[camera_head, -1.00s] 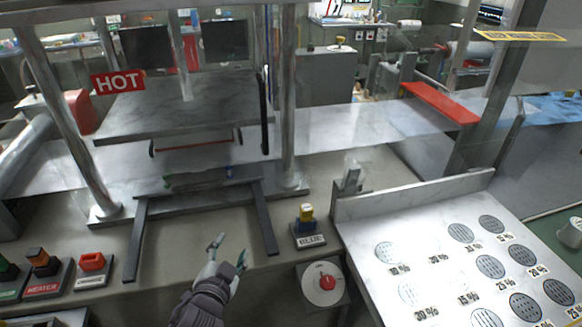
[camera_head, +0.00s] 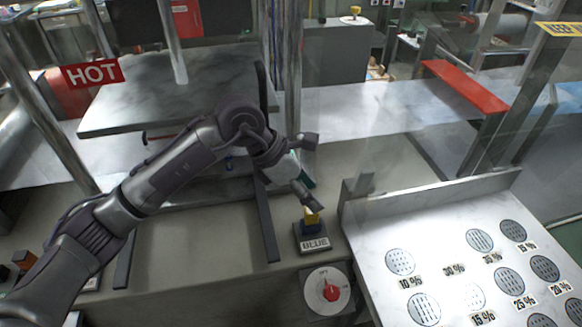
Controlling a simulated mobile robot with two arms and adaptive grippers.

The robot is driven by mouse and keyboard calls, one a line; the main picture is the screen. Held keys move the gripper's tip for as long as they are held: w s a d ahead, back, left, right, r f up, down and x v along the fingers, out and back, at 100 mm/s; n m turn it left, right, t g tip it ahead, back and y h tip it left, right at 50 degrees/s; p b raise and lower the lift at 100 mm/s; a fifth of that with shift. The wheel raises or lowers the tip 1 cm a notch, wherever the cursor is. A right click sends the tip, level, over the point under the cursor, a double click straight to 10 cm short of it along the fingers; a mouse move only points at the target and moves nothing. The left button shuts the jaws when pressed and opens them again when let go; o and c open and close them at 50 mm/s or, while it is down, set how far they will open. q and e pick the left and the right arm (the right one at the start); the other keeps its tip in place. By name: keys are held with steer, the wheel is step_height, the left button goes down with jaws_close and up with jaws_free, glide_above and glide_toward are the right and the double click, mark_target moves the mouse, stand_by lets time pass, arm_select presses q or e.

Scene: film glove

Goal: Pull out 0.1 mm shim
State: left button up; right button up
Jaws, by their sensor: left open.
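I cannot make out a 0.1 mm shim in the head view. My left arm reaches across from the lower left, in front of the press with its thick grey plate (camera_head: 125,105). The fingertips are right above or against the block's yellow top; contact is unclear. The arm hides part of the press's lower frame. A small blue bit (camera_head: 229,164) shows beside the arm there. My right gripper is out of view.
A red HOT sign (camera_head: 92,73) hangs at the press's left post. A sloped metal panel (camera_head: 450,215) with round grilles and percent labels stands at right. A red bar (camera_head: 465,86) lies beyond.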

mark_target(309, 211)
arm_select(q)
steer(key=w+a+y, duration=0.2)
steer(key=w+a, duration=0.1)
steer(key=a, duration=0.1)
steer(key=shift+t+y, duration=0.3)
steer(key=p+x, duration=0.1)
steer(key=x, duration=0.3)
steer(key=p+x, duration=0.1)
steer(key=x, duration=0.3)
steer(key=p+x, duration=0.1)
steer(key=x, duration=0.3)
steer(key=shift+s+d+f, duration=0.15)
steer(key=shift+s+f, duration=0.05)
steer(key=shift+s, duration=0.05)
steer(key=shift+w+d+f, duration=0.1)
steer(key=shift+d+f, duration=0.05)
steer(key=shift+f, duration=0.5)
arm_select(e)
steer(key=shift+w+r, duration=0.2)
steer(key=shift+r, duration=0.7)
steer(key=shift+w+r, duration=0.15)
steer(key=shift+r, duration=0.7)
arm_select(q)
jaws_close()
jaws_free()
